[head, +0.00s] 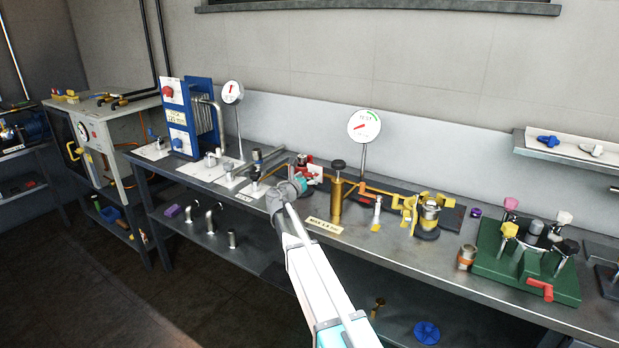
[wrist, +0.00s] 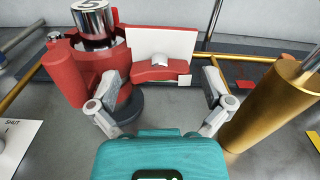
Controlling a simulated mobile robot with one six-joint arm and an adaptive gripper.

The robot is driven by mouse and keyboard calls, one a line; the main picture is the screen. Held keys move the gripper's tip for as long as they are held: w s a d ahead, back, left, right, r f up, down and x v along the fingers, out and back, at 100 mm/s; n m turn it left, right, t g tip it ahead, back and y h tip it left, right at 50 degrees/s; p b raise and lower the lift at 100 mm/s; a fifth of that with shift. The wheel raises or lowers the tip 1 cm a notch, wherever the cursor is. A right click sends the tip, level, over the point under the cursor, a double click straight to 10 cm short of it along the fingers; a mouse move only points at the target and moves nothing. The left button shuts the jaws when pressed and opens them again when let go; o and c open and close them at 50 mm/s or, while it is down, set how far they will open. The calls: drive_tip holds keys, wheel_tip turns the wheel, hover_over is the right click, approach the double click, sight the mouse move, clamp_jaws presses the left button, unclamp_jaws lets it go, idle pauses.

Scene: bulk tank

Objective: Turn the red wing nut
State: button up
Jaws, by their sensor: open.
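A red wing-shaped piece (wrist: 160,73), which looks like the wing nut, shows in the wrist view. It has a pale stub at its middle and sits in front of a white plate (wrist: 163,46). My gripper (wrist: 162,88) is open. Its two fingers are spread wide, one on each side of the red piece, with a visible gap and nothing between the pads. In the head view my gripper (head: 287,189) is over the bench beside the red fixture (head: 311,171). My arm hides part of that area, and the wing nut cannot be made out clearly there.
A red holder (wrist: 92,72) with a steel cylinder (wrist: 92,22) stands close to the left finger. A brass cylinder (wrist: 264,106) stands close to the right finger. A yellow pipe runs behind. A round dial (head: 364,126) and a green block (head: 510,270) stand farther right.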

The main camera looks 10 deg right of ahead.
drive_tip(key=shift+c, duration=0.3)
drive_tip(key=c, duration=0.9)
drive_tip(key=shift+c, duration=0.2)
drive_tip(key=shift+m, duration=0.4)
drive_tip(key=m, duration=0.4)
drive_tip(key=shift+s+d, duration=0.1)
drive_tip(key=m, duration=0.9)
drive_tip(key=shift+s+d+f, duration=0.1)
drive_tip(key=shift+f, duration=0.05)
drive_tip(key=m, duration=0.5)
